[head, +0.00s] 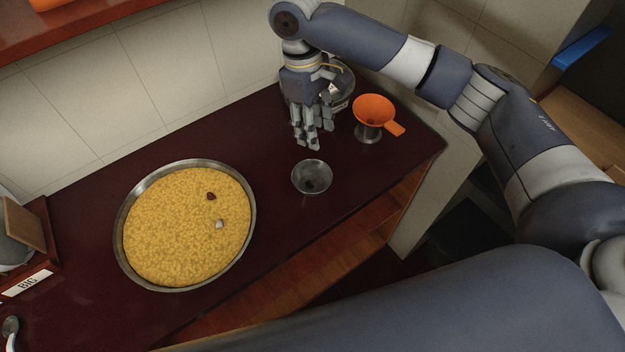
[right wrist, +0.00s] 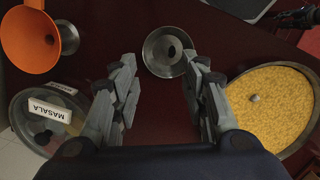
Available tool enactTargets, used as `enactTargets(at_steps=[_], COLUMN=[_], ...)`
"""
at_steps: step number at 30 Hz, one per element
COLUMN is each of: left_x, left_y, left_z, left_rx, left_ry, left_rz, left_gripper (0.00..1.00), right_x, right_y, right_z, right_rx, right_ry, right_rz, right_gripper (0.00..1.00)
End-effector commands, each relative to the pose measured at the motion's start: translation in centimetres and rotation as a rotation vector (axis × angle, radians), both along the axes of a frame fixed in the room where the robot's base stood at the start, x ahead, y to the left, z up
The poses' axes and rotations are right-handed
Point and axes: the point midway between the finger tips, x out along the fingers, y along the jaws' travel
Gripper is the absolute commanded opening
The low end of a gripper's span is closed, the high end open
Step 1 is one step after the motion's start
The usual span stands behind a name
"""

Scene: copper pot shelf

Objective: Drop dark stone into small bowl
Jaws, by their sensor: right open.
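The small metal bowl (head: 324,172) stands on the dark red counter, right of the big pan. A dark stone (head: 310,183) lies inside it; in the right wrist view the bowl (right wrist: 153,58) also shows the dark stone (right wrist: 172,50) in it. My right gripper (head: 312,143) points down above the counter, just behind the bowl in the head view. Its fingers are apart with nothing between them, and in the right wrist view the gripper (right wrist: 160,75) has the bowl beyond its fingertips. My left gripper is out of view.
A wide pan of yellow grains (head: 165,245) holds a reddish-dark piece (head: 211,196) and a pale stone (head: 219,224). An orange funnel (head: 373,108) stands on a metal holder at right. A jar labelled masala (right wrist: 50,112) is beside my gripper. A spoon (head: 11,326) lies at lower left.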

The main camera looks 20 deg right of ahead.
Motion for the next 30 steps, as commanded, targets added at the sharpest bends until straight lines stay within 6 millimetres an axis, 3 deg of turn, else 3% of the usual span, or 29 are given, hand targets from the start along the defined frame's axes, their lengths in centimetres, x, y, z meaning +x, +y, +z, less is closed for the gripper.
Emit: enactTargets(at_steps=[6,12,25,30], left_x=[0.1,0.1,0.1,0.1], left_y=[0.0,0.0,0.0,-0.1], left_z=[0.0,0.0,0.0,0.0], left_rx=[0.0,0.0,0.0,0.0], left_ry=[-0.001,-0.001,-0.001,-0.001], left_rz=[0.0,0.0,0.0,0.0], left_gripper=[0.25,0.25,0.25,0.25], right_x=[0.4,0.4,0.4,-0.9], right_y=[0.3,0.4,0.5,2.2], right_z=[3.3,4.1,3.9,1.0], right_rx=[0.0,-0.001,0.002,0.043], right_ry=[0.0,0.001,0.002,-0.001], right_rz=[0.0,0.0,0.002,0.04], right_gripper=[0.41,0.41,0.41,0.41])
